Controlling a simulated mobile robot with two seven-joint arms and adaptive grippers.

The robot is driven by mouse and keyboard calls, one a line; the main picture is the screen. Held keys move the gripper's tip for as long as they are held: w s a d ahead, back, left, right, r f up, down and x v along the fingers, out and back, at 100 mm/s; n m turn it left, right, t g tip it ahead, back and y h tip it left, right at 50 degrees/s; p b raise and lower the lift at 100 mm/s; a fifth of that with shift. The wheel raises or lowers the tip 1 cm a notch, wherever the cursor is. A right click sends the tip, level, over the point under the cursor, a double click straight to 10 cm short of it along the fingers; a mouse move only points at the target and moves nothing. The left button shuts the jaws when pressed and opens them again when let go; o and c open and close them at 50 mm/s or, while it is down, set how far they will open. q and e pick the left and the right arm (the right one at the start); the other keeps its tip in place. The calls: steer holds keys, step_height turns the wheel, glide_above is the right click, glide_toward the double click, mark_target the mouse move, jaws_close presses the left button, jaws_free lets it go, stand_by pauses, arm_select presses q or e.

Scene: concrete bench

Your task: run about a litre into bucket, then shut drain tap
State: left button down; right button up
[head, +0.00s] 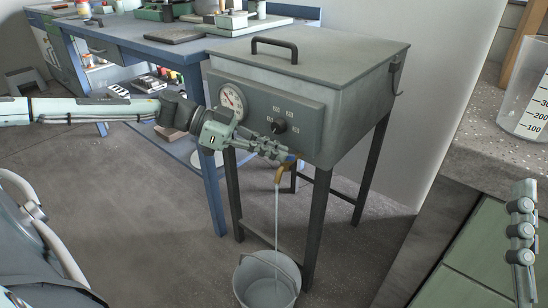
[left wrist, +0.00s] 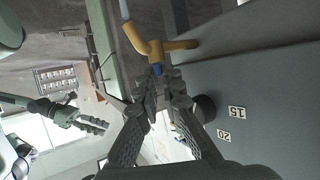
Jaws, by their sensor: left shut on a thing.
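The brass drain tap (head: 280,174) sticks out from the lower front of a grey tank (head: 330,110). A stream of water runs from its spout into the grey bucket (head: 240,284) on the floor; the water level is not clear. In the left wrist view the tap (left wrist: 140,38) has a small blue handle (left wrist: 157,69) between my fingertips. My left gripper (head: 283,155) is shut on that handle; it also shows in the left wrist view (left wrist: 160,80). My right gripper (head: 522,225) is at the right edge, away from the tap; its finger gap is unclear.
The tank front carries a dial gauge (head: 233,100) and a black knob (head: 279,126). A blue workbench (head: 120,45) with tools stands behind at left. A clear measuring jug (head: 526,110) stands on the speckled counter (head: 480,145) at right. Floor around the bucket is open.

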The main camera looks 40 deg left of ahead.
arm_select(q)
steer(key=m+g, duration=0.1)
steer(key=m+g+h, duration=0.1)
steer(key=g, duration=0.1)
steer(key=shift+w+r+m+b, duration=0.2)
steer(key=shift+w+m+b, duration=0.15)
steer(key=shift+w+m, duration=0.05)
steer(key=shift+w+a+f+m+g+h+p, duration=0.1)
steer(key=shift+f+m+g+h+p, duration=0.1)
steer(key=shift+m+g+p, duration=0.55)
steer(key=shift+a+f+m+g+h+p, duration=0.15)
steer(key=shift+m+g+p, duration=0.25)
steer(key=shift+m+g, duration=0.4)
arm_select(e)
steer(key=shift+w+a+f+g, duration=0.2)
steer(key=shift+w+f+g, duration=0.05)
steer(key=shift+f+g, duration=0.35)
steer(key=shift+w+a+f+g, duration=0.2)
steer(key=shift+f+g, duration=0.3)
steer(key=shift+f, duration=0.1)
arm_select(q)
steer(key=shift+d+r, duration=0.1)
steer(key=c, duration=1.7)
jaws_free()
